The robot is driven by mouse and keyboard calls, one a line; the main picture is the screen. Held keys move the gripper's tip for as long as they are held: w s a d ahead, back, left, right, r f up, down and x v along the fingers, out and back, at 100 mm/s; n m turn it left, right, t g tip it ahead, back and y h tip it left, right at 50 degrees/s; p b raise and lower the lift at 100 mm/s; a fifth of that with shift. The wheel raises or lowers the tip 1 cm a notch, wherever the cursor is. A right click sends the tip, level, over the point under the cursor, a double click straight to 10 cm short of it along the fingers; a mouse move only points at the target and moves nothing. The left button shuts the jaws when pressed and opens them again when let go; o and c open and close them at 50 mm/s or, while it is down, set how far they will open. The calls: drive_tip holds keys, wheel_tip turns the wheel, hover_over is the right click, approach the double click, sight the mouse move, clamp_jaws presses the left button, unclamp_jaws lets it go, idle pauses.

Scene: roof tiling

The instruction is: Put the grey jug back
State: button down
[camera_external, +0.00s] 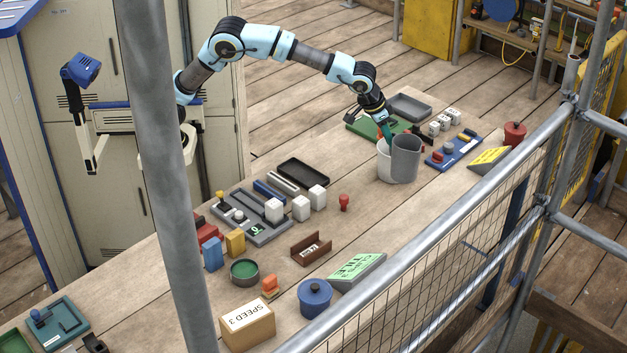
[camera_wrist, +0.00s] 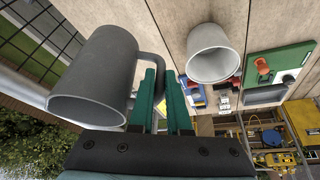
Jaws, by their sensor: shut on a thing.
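The grey jug (camera_external: 405,160) is in the external view at the right part of the long table, upright, with its mouth up. My gripper (camera_external: 386,134) is at its upper left side. In the wrist view my gripper's green fingers (camera_wrist: 161,78) are closed on the handle of the grey jug (camera_wrist: 105,65), whose body is to the left of them. A pale, near-white vessel (camera_external: 381,163) stands partly hidden behind the jug. It also shows in the wrist view (camera_wrist: 208,34), apart from the jug. I cannot tell whether the jug's base touches the table.
A green board (camera_external: 362,126) and a grey tray (camera_external: 408,106) lie behind the jug. A blue board (camera_external: 440,161), a yellow sign (camera_external: 490,158) and a red pot (camera_external: 515,134) are to the right. Bare table lies in front and left of the jug. A metal railing runs along the near side.

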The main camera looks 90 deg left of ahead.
drive_tip(key=shift+s+d+f+p, duration=0.1)
drive_tip(key=shift+d+f+p, duration=0.45)
drive_tip(key=shift+f, duration=1.95)
drive_tip(key=shift+s+d+f+p, duration=0.2)
drive_tip(key=shift+d+f, duration=0.5)
drive_tip(key=shift+f, duration=1.8)
drive_tip(key=shift+w+d+f+p, duration=0.1)
drive_tip(key=shift+d+f+p, duration=0.45)
drive_tip(key=shift+f, duration=1.95)
drive_tip(key=shift+d+f, duration=0.1)
drive_tip(key=c, duration=0.9)
unclamp_jaws()
drive_tip(key=shift+s, duration=0.1)
